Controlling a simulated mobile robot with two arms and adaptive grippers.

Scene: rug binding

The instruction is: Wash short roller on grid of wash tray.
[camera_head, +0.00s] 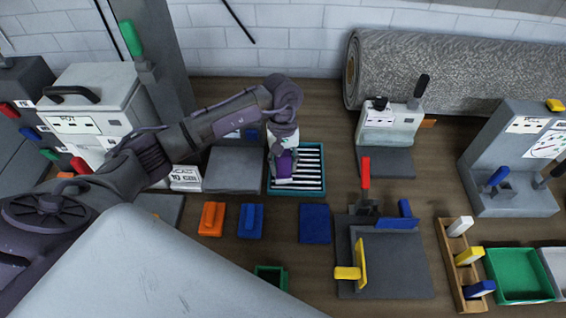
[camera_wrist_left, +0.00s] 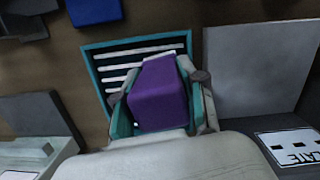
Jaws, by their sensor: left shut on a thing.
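My left gripper (camera_head: 284,160) is over the left part of the wash tray (camera_head: 321,190), a teal-rimmed tray with a black and white slatted grid. It is shut on a purple block-like thing, the short roller (camera_head: 284,166), which also shows between the fingers in the left wrist view (camera_wrist_left: 160,94). The tray rim shows behind it in that view (camera_wrist_left: 98,82). The roller is over the grid; whether it touches the slats cannot be told. The gripper hides the roller's underside. My right gripper is not in view.
A grey plate (camera_head: 234,170) lies left of the tray. Orange (camera_head: 211,219) and blue (camera_head: 250,221) blocks and a dark blue pad (camera_head: 314,223) lie in front. A rolled rug (camera_head: 440,72) lies behind.

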